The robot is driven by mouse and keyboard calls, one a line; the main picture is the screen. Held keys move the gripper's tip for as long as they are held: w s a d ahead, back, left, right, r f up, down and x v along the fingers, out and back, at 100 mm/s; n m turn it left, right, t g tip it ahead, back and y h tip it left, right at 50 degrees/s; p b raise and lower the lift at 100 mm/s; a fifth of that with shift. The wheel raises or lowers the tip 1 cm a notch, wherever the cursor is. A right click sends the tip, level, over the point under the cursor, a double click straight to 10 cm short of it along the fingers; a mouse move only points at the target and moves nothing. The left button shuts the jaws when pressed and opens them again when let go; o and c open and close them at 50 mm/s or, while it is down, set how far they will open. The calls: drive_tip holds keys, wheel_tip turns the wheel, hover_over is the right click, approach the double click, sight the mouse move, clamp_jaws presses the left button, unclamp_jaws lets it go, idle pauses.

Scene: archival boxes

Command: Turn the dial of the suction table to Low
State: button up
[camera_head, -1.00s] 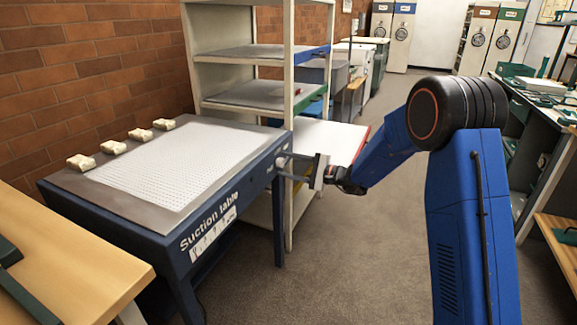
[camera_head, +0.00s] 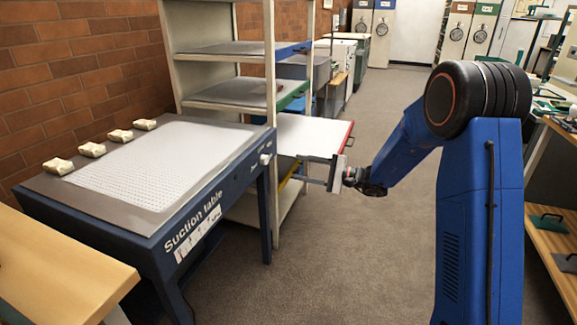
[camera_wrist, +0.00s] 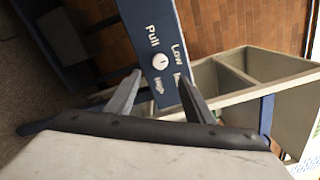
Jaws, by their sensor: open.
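The blue suction table (camera_head: 165,238) stands at the left in the head view, with a white perforated top in a grey frame. Its dial (camera_head: 265,159) is a small white knob on the blue front edge, near the right corner. In the wrist view the dial (camera_wrist: 160,62) sits beside the words Pull, Low and High; which word it points to is too small to tell. My gripper (camera_head: 302,170) is open and empty, apart from the dial and to its right in the head view. In the wrist view the two fingertips of my gripper (camera_wrist: 159,76) frame the dial from either side.
A shelf rack (camera_head: 270,70) stands just behind the table's right end, with a red-edged white board (camera_head: 310,135) sticking out near my gripper. A wooden table (camera_head: 60,265) is at the front left. Grey floor (camera_head: 345,260) is clear in front of the suction table.

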drive_tip(key=v, duration=0.5)
drive_tip(key=shift+s+d, duration=0.15)
drive_tip(key=shift+d, duration=0.15)
